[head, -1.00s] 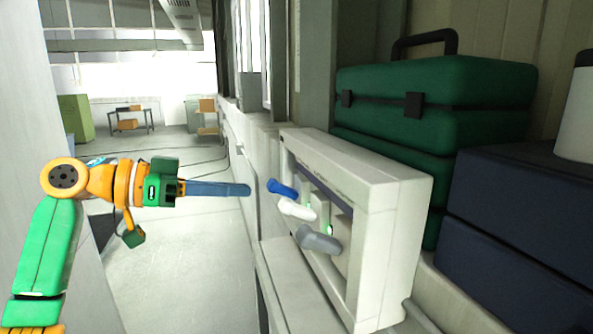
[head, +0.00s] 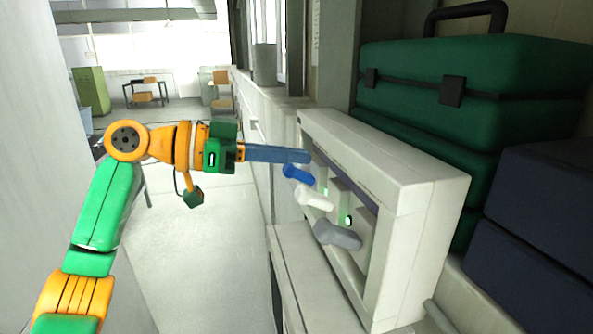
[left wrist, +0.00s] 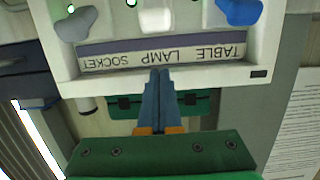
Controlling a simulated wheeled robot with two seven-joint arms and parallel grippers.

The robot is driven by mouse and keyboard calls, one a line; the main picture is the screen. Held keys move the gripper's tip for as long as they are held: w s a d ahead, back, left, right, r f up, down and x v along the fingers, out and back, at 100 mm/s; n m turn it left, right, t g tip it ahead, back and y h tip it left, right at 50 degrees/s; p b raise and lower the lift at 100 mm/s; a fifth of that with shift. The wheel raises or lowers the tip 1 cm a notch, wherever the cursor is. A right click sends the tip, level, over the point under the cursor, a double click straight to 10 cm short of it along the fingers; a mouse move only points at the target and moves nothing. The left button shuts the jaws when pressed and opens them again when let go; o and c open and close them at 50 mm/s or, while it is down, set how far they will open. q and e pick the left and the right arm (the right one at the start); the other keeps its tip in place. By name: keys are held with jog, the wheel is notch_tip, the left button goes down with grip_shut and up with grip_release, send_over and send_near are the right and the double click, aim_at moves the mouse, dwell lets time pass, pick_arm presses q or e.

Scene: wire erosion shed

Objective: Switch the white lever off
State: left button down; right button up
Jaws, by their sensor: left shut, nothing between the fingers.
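The white lever (head: 314,196) is the middle one of three on a pale switch box (head: 420,195), between a blue lever (head: 298,174) and a grey lever (head: 338,235). My left gripper (head: 307,156) is shut and empty, its blue fingertips at the box front just above the blue lever. I cannot tell whether they touch the box. The left wrist view shows the box upside down, with a label strip (left wrist: 165,52) reading TABLE, LAMP, SOCKET. The white lever (left wrist: 155,18) is beside LAMP there, beyond the fingertips (left wrist: 160,72) and apart from them. My right gripper is not in view.
A green case (head: 480,75) and dark blue boxes (head: 535,215) stand behind and right of the switch box. A pale wall ledge (head: 300,265) lies below it. Open floor (head: 200,270) is to the left. Small lights glow beside the levers.

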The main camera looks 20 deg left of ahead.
aim_at(297, 193)
pick_arm(q)
jog(key=p+x, duration=0.1)
jog(key=x, duration=0.2)
jog(key=shift+f, duration=0.2)
jog(key=shift+s+a+f, duration=0.2)
jog(key=shift+a+f, duration=0.05)
jog(key=shift+f, duration=0.35)
jog(key=shift+s+a+f, duration=0.2)
jog(key=shift+a+f, duration=0.05)
jog(key=shift+f, duration=0.3)
jog(key=shift+s+a+f, duration=0.2)
jog(key=shift+a+f, duration=0.15)
jog(key=shift+a, duration=0.1)
jog(key=shift+d, duration=0.2)
